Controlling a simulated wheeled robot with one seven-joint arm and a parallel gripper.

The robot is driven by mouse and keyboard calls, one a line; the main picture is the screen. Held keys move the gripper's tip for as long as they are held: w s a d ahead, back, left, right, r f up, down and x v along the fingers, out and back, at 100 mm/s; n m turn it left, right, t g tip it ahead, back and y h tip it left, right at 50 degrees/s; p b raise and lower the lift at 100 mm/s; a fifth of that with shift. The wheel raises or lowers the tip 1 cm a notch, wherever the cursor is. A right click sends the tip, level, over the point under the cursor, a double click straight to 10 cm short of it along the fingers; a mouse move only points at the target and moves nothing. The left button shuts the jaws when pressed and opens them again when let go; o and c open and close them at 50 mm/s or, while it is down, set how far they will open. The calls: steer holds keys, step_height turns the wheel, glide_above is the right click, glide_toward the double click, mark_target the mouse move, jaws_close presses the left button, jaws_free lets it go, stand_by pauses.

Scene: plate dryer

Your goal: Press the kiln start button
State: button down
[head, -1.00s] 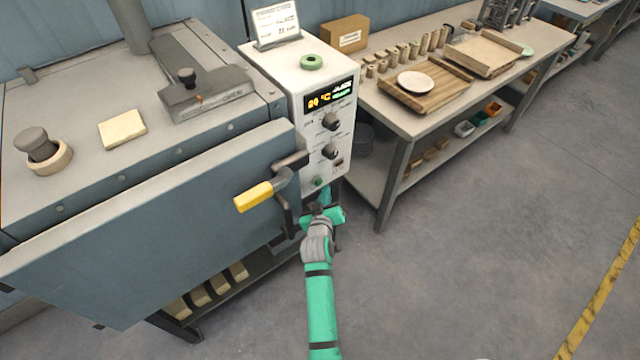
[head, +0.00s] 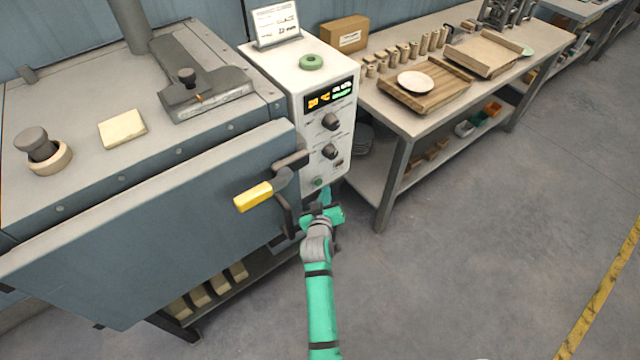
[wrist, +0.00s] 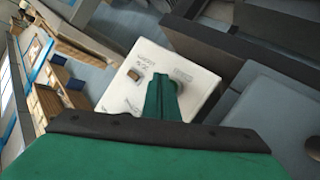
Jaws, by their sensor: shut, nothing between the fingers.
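The kiln control box (head: 291,88) is white, with a lit display, two dark knobs and a small green button (head: 318,182) low on its front face. In the wrist view the panel's lower part (wrist: 196,78) shows, with a small tan switch (wrist: 134,74); the green button is not seen there, probably behind the fingers. My gripper (head: 325,194) is shut and empty, its green fingertips just below and right of the button. In the wrist view the fingers (wrist: 162,88) point at the panel. I cannot tell whether they touch it.
The kiln door (head: 160,215) with its yellow handle (head: 253,197) is just left of my arm. A workbench (head: 405,118) with boards, a plate and several small cylinders stands right of the box. Floor at the right is clear.

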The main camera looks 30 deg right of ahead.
steer(key=shift+w, duration=0.15)
steer(key=shift+w, duration=0.3)
steer(key=shift+w, duration=0.4)
stand_by(1.1)
steer(key=shift+w+a, duration=0.15)
stand_by(0.4)
steer(key=shift+s, duration=0.95)
steer(key=shift+s, duration=0.1)
